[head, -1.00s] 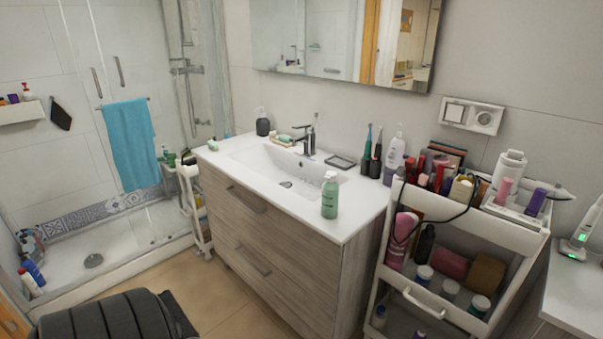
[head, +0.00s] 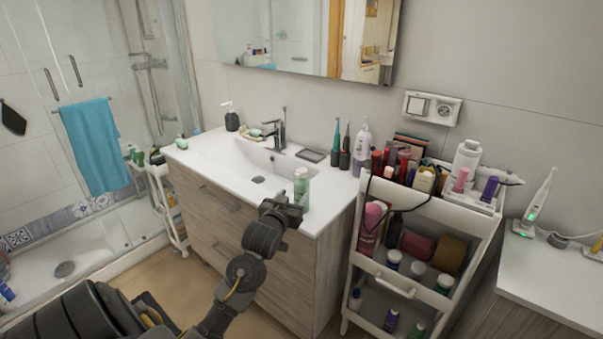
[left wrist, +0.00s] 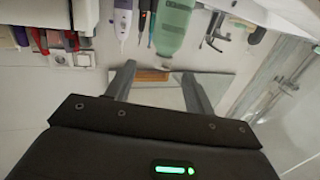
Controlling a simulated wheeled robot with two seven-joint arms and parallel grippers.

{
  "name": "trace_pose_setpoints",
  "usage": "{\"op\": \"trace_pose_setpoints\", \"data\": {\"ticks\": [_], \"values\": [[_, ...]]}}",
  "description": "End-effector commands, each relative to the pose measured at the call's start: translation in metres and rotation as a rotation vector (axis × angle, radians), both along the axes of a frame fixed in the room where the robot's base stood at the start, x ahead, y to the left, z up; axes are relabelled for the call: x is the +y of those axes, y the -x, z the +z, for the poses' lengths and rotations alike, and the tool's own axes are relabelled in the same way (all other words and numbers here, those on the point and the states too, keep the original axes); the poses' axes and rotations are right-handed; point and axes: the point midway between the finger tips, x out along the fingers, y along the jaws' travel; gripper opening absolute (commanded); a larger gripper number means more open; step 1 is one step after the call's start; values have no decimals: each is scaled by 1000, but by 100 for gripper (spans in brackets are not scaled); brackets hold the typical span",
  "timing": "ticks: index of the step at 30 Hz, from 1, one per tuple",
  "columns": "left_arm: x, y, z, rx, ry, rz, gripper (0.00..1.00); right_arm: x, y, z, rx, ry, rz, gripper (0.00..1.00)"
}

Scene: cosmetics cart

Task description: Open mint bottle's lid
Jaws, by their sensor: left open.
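The mint bottle (head: 301,182), a green bottle with a pale top, stands upright on the white washbasin counter near its front edge. My left gripper (head: 293,204) is just in front of it in the head view and covers its lower part. In the left wrist view the bottle (left wrist: 174,28) appears upside down at the top, beyond the open, empty fingers (left wrist: 159,72). I cannot tell whether the fingers touch it. My right gripper is not in view.
The cosmetics cart (head: 450,216) stands right of the counter, its top crowded with bottles and tubes. A soap dispenser (head: 231,118), faucet (head: 280,130) and dark toothbrushes (head: 345,150) stand along the back. The basin (head: 240,160) left of the bottle is clear.

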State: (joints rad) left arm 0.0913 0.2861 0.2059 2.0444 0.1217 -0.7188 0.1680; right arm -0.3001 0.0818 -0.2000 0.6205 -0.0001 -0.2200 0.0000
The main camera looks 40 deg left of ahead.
Motion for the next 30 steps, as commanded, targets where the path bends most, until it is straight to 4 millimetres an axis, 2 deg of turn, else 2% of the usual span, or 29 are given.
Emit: {"op": "trace_pose_setpoints", "data": {"ticks": [1, 3, 11, 24, 30], "values": [[5, -2, 14, -36, -3, 9, 53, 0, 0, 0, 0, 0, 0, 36], [10, -3, 25, -62, -6, 16, 53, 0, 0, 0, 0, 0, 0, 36], [14, -11, 30, -75, -6, 19, 53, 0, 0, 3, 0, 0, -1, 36], [42, -82, 30, -72, -6, 18, 53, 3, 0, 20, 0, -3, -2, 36], [48, -100, 28, -72, -6, 18, 53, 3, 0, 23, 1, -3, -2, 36]]}}
